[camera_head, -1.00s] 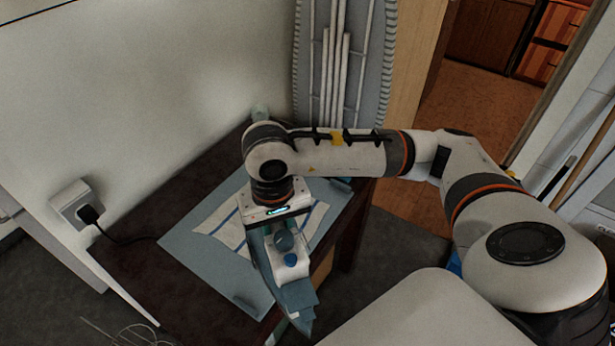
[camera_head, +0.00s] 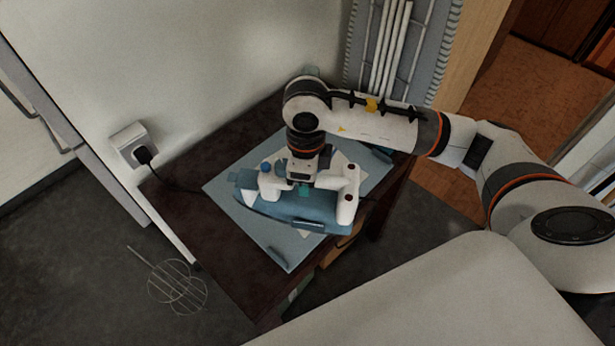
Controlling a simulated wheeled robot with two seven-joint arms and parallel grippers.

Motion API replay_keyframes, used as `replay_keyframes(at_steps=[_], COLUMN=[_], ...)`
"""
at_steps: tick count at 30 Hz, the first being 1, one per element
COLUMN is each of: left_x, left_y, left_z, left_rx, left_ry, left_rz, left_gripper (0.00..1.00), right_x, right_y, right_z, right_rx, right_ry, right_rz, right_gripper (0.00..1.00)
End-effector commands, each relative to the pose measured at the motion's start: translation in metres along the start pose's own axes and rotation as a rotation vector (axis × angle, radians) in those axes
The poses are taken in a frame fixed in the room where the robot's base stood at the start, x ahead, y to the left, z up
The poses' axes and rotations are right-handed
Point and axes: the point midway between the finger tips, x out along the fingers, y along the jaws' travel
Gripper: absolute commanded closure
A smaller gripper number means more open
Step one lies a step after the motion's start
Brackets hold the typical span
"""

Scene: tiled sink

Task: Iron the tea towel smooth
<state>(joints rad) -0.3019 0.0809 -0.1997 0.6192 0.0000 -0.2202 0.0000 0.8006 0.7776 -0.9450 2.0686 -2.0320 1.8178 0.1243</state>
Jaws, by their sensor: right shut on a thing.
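The tea towel (camera_head: 342,163) is white with blue stripes and lies on a light blue mat (camera_head: 287,250). Only its edges show around the iron. The blue and white iron (camera_head: 300,211) lies crosswise over the towel, its long side running left to right. I cannot tell whether its sole touches the cloth. My right gripper (camera_head: 302,188) reaches down from above and is shut on the iron; its fingertips are partly hidden by the iron's body. My left gripper is not in view.
The mat lies on a dark table (camera_head: 212,232). A wall socket (camera_head: 131,145) with a plugged-in cord (camera_head: 172,186) is at the left. A grey rack (camera_head: 395,50) leans on the wall behind. A wire object (camera_head: 177,287) lies on the floor at lower left.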

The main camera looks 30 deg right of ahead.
Motion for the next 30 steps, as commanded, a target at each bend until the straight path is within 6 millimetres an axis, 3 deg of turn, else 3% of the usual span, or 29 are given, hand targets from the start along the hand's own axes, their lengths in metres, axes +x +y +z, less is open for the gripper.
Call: replay_keyframes(at_steps=[30], left_x=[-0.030], left_y=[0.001], left_z=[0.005], left_rx=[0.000], left_ry=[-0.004], left_rz=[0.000], left_gripper=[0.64], right_x=[0.003], right_y=[0.024], right_z=[-0.013], right_rx=[1.899], right_ry=[-0.006], right_rz=[0.005], right_gripper=[1.00])
